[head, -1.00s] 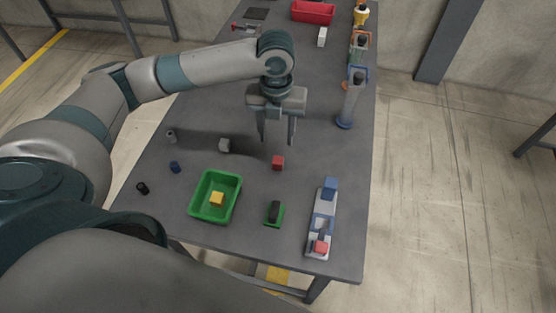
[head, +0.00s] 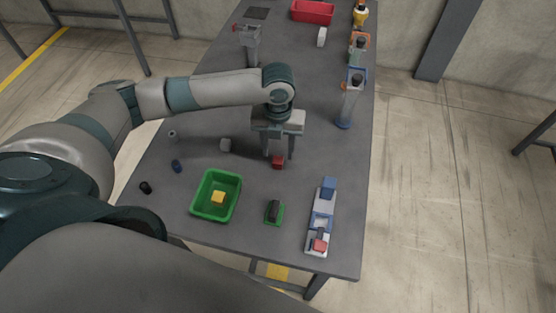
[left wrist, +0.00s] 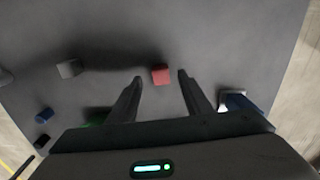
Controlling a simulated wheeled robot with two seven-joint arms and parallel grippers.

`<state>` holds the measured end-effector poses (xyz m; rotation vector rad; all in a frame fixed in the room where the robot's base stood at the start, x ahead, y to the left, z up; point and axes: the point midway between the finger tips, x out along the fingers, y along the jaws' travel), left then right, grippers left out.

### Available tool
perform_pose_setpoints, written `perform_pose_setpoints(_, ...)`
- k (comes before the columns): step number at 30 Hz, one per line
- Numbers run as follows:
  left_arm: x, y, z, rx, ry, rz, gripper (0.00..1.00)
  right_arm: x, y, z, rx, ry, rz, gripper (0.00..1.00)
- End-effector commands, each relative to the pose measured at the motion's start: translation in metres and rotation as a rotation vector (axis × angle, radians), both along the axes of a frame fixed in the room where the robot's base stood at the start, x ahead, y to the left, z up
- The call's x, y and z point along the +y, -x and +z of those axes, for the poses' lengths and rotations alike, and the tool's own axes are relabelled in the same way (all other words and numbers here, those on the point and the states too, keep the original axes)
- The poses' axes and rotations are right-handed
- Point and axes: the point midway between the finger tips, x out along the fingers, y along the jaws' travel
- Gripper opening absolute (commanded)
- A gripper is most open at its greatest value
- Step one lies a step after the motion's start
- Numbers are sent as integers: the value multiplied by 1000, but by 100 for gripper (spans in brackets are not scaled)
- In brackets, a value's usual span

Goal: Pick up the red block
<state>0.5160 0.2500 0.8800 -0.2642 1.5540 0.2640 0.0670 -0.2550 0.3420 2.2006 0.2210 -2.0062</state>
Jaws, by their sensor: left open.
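The red block (head: 277,162) sits on the grey table near its middle. My left gripper (head: 280,156) is open and points down right at the block, with its fingers around or just above it in the head view. In the left wrist view the red block (left wrist: 160,74) lies between the two open fingertips (left wrist: 160,76), with clear space on either side. I cannot tell the exact height of the fingertips above the table. My right gripper is not in view.
A green tray (head: 196,205) holding a yellow block (head: 218,197) stands front left of the block. A green piece with a dark part (head: 274,211) and a grey fixture (head: 313,238) are in front. A grey block (head: 225,145) lies left. A blue-based post (head: 347,107) stands at right.

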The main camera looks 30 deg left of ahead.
Motion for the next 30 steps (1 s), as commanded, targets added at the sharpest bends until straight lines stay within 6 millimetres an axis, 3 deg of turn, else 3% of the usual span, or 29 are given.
perform_pose_setpoints(2,-2,0,-8,5,1,1,45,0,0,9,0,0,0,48)
perform_pose_setpoints(9,0,0,-30,2,-2,-1,45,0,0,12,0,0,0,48)
perform_pose_setpoints(23,-1,-1,-30,0,-1,-1,45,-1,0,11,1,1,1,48)
perform_pose_setpoints(28,-1,-1,-30,0,-1,-1,5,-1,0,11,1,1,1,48)
perform_pose_setpoints(30,-1,-1,-30,0,-1,-1,1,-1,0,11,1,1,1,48)
